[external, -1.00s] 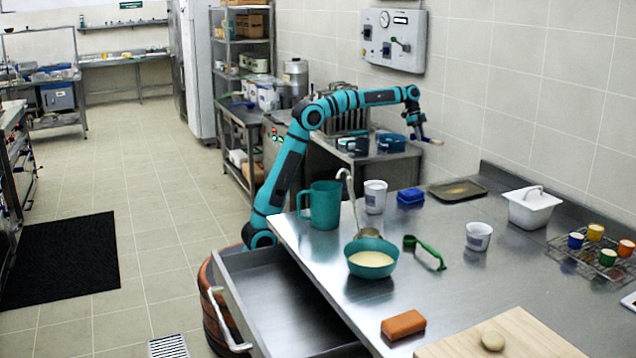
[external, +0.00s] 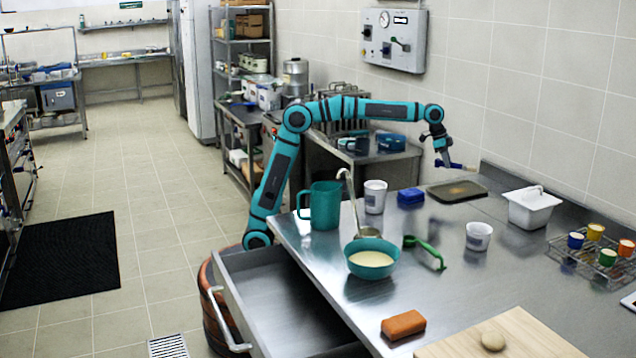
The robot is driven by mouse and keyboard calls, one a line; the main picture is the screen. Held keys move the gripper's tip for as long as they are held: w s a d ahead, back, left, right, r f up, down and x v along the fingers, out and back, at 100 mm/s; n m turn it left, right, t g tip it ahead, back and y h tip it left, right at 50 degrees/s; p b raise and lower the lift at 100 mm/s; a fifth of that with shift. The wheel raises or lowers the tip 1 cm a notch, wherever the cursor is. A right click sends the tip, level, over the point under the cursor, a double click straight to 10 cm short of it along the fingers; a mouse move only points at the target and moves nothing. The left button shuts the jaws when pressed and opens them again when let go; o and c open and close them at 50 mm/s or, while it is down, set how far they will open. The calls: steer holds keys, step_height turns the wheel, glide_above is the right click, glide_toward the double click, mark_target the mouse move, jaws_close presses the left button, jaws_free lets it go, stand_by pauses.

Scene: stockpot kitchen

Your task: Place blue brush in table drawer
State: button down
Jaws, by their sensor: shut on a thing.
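My gripper (external: 447,164) is above the back of the steel table, over the dark tray. It is shut on a small, thin thing, the blue brush (external: 459,166), which shows a dark blue part and a pale end sticking out to the right. The jaws hide part of it. The table drawer (external: 275,290) is pulled open at the table's front left, with its bar handle (external: 228,325) facing out. Its visible inside is bare.
A teal jug (external: 323,206), a teal bowl with a ladle (external: 372,262), a white cup (external: 375,196), a blue block (external: 410,196) and a green-handled tool (external: 428,250) stand between gripper and drawer. A dark tray (external: 457,191) lies below the gripper.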

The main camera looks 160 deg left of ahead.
steer(key=w+d+n+g+y, duration=0.1)
steer(key=w+d+n, duration=0.4)
steer(key=w+d, duration=2.55)
steer(key=r+n+g, duration=0.1)
steer(key=n+g, duration=0.1)
steer(key=n, duration=0.3)
glide_above(276, 328)
steer(key=d, duration=0.2)
steer(key=shift+y, duration=0.3)
steer(key=shift+a+f, duration=0.15)
steer(key=shift+f, duration=6.6)
steer(key=shift+a+f, duration=0.1)
steer(key=shift+f, duration=6.6)
steer(key=shift+f, duration=0.1)
